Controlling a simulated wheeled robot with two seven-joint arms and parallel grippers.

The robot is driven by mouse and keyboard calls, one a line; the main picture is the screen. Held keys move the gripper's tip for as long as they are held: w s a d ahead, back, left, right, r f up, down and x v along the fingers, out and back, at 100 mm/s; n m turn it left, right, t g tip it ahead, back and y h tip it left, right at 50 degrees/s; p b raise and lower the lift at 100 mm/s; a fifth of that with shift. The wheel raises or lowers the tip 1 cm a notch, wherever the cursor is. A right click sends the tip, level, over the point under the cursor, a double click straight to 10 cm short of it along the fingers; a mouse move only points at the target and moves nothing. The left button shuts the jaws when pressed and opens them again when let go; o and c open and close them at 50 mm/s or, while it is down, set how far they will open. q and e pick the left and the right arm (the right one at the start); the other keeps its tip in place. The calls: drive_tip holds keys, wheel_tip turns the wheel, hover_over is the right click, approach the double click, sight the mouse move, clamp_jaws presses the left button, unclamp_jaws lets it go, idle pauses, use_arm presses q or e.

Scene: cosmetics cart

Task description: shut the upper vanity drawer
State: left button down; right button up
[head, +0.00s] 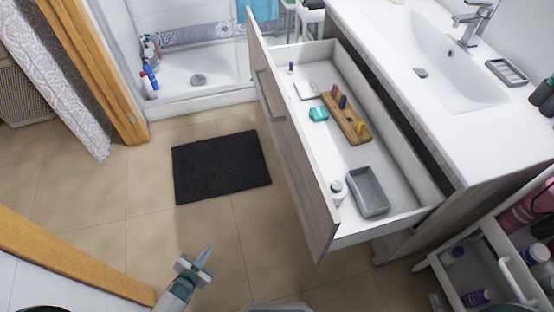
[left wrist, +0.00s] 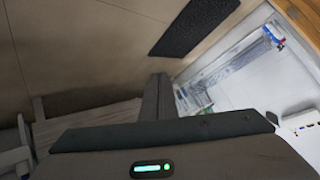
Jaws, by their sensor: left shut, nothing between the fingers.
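The upper vanity drawer (head: 292,150) stands pulled out from the white-topped vanity in the head view, its wood-grain front facing left. A long handle (head: 268,98) is on that front. My left gripper (head: 205,255) is shut and empty, over the floor to the left of the drawer's near end and apart from it. In the left wrist view the fingers (left wrist: 155,95) show beyond the dark gripper body; a wood-grain surface lies to their left, but I cannot tell which part it is. My right gripper is not in view.
The drawer holds a wooden holder with small bottles (head: 345,115), a grey tray (head: 367,190), a white jar (head: 338,192) and small boxes. A cart (head: 480,265) stands at bottom right. A black mat (head: 221,166) lies on clear floor. A wooden door frame (head: 75,250) is at left.

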use_arm(q)
drive_tip(key=w+d+r+m+t+h+b, duration=0.25)
drive_tip(key=w+r+m+h, duration=0.2)
drive_tip(key=w+r, duration=0.5)
drive_tip(key=w+d+r+m+t+h+b, duration=0.2)
drive_tip(key=w+d+r+m+h+b, duration=0.25)
drive_tip(key=w+r, duration=0.45)
drive_tip(key=d+r+m+g+h+b, duration=0.3)
drive_tip(key=r+m+g, duration=0.2)
drive_tip(key=m, duration=0.3)
drive_tip(key=d+r+m+g+h+b, duration=0.2)
drive_tip(key=r+m+g+h+b, duration=0.1)
drive_tip(key=r+m+g, duration=0.2)
wheel_tip(320, 180, up, 2)
drive_tip(key=m, duration=0.3)
drive_tip(key=shift+w+d, duration=0.15)
drive_tip(key=shift+d, duration=0.25)
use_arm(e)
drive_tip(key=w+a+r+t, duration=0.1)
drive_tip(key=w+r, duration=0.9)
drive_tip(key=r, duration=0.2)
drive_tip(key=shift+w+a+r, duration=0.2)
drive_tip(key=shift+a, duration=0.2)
use_arm(q)
drive_tip(key=shift+r, duration=0.1)
